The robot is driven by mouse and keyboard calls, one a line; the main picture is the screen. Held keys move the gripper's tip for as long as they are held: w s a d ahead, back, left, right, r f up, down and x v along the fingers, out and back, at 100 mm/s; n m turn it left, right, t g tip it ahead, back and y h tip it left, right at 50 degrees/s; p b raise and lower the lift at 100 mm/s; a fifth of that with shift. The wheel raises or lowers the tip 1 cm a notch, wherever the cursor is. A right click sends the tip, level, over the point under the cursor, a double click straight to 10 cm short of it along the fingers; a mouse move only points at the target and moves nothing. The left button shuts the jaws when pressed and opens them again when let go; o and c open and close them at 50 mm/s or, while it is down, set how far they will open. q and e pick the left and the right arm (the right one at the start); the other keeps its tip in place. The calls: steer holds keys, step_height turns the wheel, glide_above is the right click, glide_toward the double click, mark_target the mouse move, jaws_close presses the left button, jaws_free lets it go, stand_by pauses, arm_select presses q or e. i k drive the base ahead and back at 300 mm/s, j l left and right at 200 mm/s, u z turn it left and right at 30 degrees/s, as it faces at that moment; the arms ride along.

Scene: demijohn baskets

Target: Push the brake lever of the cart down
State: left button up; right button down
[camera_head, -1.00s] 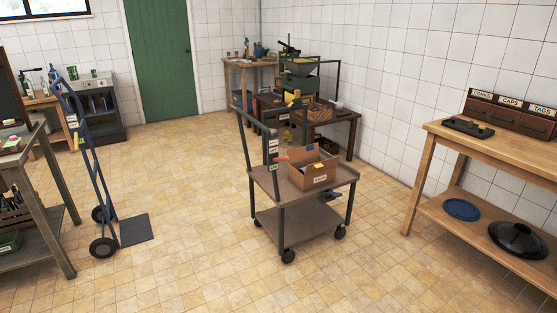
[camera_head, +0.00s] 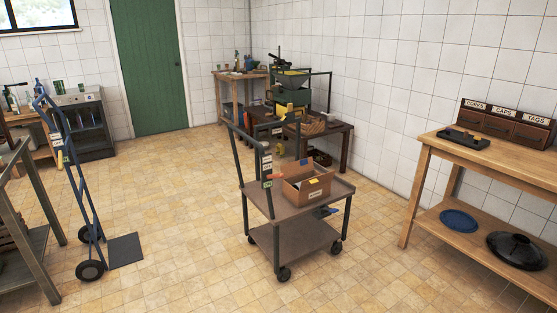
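The cart (camera_head: 262,201) stands on the tiled floor in the middle of the head view, with two brown shelves on dark legs and black wheels. A push handle of dark posts (camera_head: 241,165) rises at its left end. White and green labels (camera_head: 267,168) are on that post. Neither of my grippers is in view.
An open cardboard carton (camera_head: 308,190) stands on the cart's top shelf. A blue hand truck (camera_head: 73,190) stands at left, near a grey workbench. A wooden table (camera_head: 430,152) is at right. The floor in front of the cart is clear.

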mark_target(280, 175)
steer(key=i+j, duration=0.2)
steer(key=i, duration=0.3)
steer(key=i+j+z, duration=0.1)
steer(key=i+j, duration=0.15)
steer(key=i, duration=0.2)
steer(key=i+j, duration=0.25)
steer(key=i, duration=0.25)
steer(key=i+j+z, duration=0.1)
steer(key=i+j, duration=0.15)
steer(key=i, duration=0.25)
steer(key=i+j, duration=0.3)
steer(key=i, duration=0.15)
